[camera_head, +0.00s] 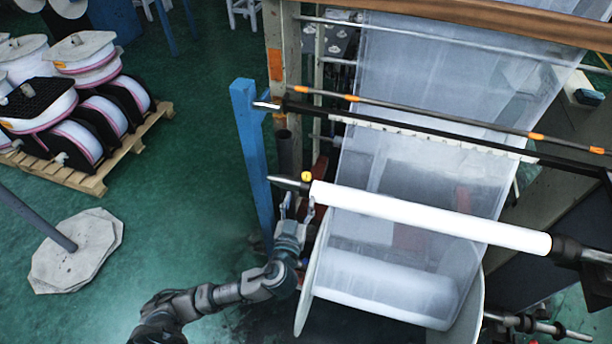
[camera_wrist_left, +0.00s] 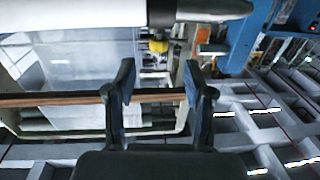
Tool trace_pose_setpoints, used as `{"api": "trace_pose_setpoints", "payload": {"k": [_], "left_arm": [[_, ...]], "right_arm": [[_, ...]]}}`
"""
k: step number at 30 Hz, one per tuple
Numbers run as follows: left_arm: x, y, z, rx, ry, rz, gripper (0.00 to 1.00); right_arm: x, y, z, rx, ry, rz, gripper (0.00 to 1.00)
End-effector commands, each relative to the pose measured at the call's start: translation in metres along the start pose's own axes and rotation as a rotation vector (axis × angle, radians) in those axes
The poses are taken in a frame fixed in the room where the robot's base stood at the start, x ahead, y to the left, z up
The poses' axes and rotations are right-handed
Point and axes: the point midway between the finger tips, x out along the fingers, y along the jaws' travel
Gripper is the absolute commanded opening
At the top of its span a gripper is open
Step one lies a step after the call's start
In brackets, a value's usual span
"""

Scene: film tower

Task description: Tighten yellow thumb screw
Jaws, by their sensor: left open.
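The small yellow thumb screw (camera_head: 306,176) sits on the dark collar at the left end of the white roller (camera_head: 430,218). It also shows in the left wrist view (camera_wrist_left: 158,46), just beyond and between my fingertips. My left gripper (camera_head: 297,204) is just below the screw in the head view, apart from it. In the left wrist view its two dark fingers (camera_wrist_left: 160,78) are spread with nothing between them. The roller's pointed dark shaft end (camera_head: 288,183) reaches left of the collar. My right gripper is in neither view.
A blue post (camera_head: 252,160) stands close left of my left gripper. Clear film (camera_head: 400,150) hangs behind the roller, above a large wound roll (camera_head: 385,290) with a pale end disc. A pallet of spools (camera_head: 95,180) stands at the far left. Green floor lies open between.

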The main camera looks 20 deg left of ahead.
Motion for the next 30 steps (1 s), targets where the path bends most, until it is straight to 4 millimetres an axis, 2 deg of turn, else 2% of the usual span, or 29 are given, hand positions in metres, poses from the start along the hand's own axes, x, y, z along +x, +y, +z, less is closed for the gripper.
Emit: {"api": "trace_pose_setpoints", "payload": {"k": [1,6,12,17,25,26,30], "left_arm": [[0.013,-0.001,-0.004,0.005,0.003,-0.003,0.53],[0.051,-0.002,-0.003,0.004,0.002,-0.002,0.53],[0.082,-0.001,-0.001,0.002,0.000,-0.001,0.53],[0.091,-0.001,0.000,0.000,-0.001,0.000,0.53],[0.092,-0.001,0.001,0.000,-0.001,0.001,0.53],[0.092,-0.001,0.001,0.000,-0.001,0.001,0.48],[0.092,-0.001,0.001,0.000,-0.001,0.001,0.13]], "right_arm": [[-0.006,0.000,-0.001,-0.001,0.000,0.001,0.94],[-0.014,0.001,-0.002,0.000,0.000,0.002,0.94],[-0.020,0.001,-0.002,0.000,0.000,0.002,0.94],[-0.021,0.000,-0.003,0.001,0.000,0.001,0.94],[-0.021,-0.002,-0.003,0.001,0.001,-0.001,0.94],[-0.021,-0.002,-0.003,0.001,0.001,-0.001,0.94],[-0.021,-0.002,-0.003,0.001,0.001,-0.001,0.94]]}}
